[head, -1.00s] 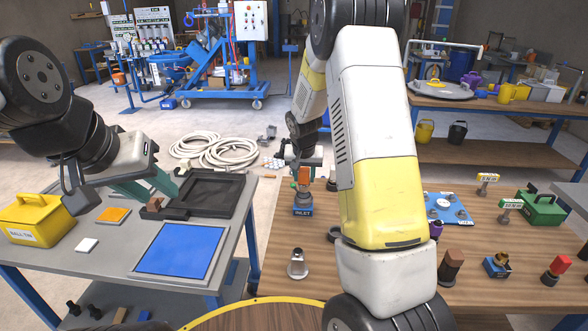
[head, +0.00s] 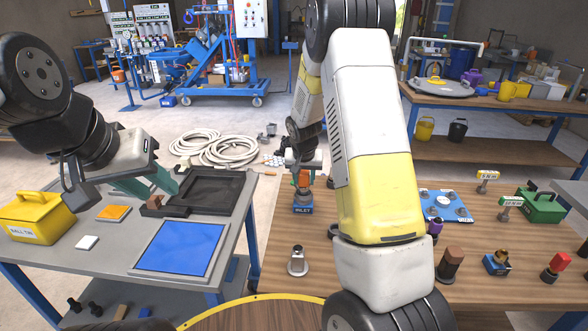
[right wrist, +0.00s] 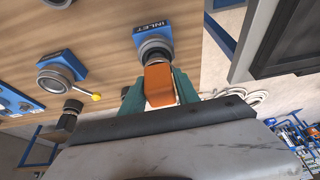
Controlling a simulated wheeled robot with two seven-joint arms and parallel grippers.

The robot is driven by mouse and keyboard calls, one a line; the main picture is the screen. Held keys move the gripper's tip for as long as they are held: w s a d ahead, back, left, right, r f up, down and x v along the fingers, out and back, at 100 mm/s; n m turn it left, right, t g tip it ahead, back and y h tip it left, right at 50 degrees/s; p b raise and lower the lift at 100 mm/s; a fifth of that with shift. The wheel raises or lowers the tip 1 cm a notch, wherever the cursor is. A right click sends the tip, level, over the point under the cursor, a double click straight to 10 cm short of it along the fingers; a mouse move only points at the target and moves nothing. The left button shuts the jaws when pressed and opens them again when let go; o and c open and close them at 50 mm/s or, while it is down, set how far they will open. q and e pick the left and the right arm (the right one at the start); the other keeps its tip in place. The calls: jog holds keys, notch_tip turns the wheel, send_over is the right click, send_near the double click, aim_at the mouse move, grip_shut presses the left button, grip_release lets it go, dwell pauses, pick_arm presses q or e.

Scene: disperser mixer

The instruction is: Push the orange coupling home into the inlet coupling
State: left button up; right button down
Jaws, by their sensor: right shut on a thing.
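The orange coupling (right wrist: 158,83) is between the green fingers of my right gripper (right wrist: 160,93) in the right wrist view, and the gripper is shut on it. Its far end meets the dark ring of the inlet coupling (right wrist: 153,47), on a blue block labelled INLET. How deep it sits in the ring cannot be told. In the head view the INLET block (head: 303,209) stands at the left edge of the wooden table, with the orange coupling (head: 303,180) just above it. My left gripper (head: 160,190) hangs over the grey table at left; its fingertips are partly unclear.
A black tray (head: 232,188), a blue mat (head: 205,250) and a yellow ball tin box (head: 38,222) are on the grey table. A metal fitting (head: 298,262) stands in front of the inlet. A second blue-based coupling (right wrist: 62,70) with a yellow-knobbed lever is nearby.

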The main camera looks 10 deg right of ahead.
jog(key=shift+f, duration=1.05)
jog(key=c, duration=0.8)
grip_release()
jog(key=shift+v, duration=3.95)
jog(key=shift+s+r, duration=0.1)
jog(key=shift+r, duration=0.1)
jog(key=s+a+r+n+t+y, duration=0.1)
jog(key=s+r+y, duration=0.1)
jog(key=s+r, duration=1.2)
jog(key=s+a+r+n, duration=0.1)
jog(key=s, duration=0.4)
jog(key=s+a+r+n+y, duration=0.1)
jog(key=s+r, duration=0.1)
jog(key=s, duration=0.3)
jog(key=s+a+r+t, duration=0.1)
jog(key=s+r, duration=0.1)
jog(key=s, duration=0.4)
jog(key=shift+n, duration=0.4)
